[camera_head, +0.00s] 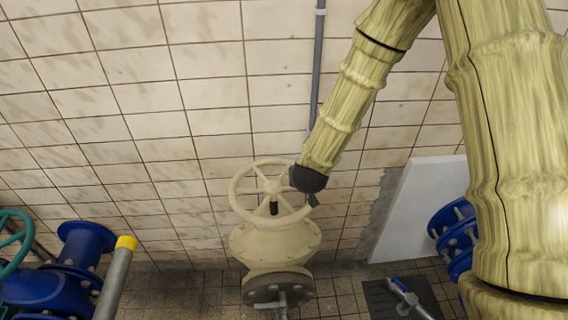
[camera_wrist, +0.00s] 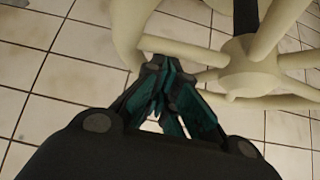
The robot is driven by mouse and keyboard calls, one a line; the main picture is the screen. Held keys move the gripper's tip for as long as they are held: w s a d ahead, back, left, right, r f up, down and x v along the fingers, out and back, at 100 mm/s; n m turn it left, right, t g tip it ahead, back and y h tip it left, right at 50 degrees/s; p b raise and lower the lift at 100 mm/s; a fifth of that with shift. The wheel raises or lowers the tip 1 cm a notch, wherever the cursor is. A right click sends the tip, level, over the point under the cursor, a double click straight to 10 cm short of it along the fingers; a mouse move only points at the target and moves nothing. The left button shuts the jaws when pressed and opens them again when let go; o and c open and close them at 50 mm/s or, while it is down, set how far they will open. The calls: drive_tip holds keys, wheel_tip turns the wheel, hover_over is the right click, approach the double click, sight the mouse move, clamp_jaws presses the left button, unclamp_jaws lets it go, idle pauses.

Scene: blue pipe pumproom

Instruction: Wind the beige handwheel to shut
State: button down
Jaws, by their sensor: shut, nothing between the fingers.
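The beige handwheel (camera_head: 235,190) sits on top of a beige valve body (camera_head: 275,243) in front of the tiled wall. It has a round rim, several spokes and a dark stem below the hub. In the wrist view the hub (camera_wrist: 250,78) is at the upper right, with the rim (camera_wrist: 127,30) to its left. My gripper (camera_wrist: 160,65) is shut, its fingertips together between rim and spokes, close to or touching the rim; contact is unclear. In the head view my gripper (camera_head: 312,198) is at the wheel's right side, mostly hidden by my wrist.
A grey vertical pipe (camera_head: 318,60) runs up the wall behind. Blue pipework (camera_head: 85,245) with a teal wheel (camera_head: 14,240) and a yellow-capped post (camera_head: 118,265) stand left. A white panel (camera_head: 415,205) and blue flanges (camera_head: 455,235) are right.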

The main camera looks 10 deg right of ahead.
drive_tip(key=shift+s+f, duration=0.1)
drive_tip(key=shift+s, duration=0.6)
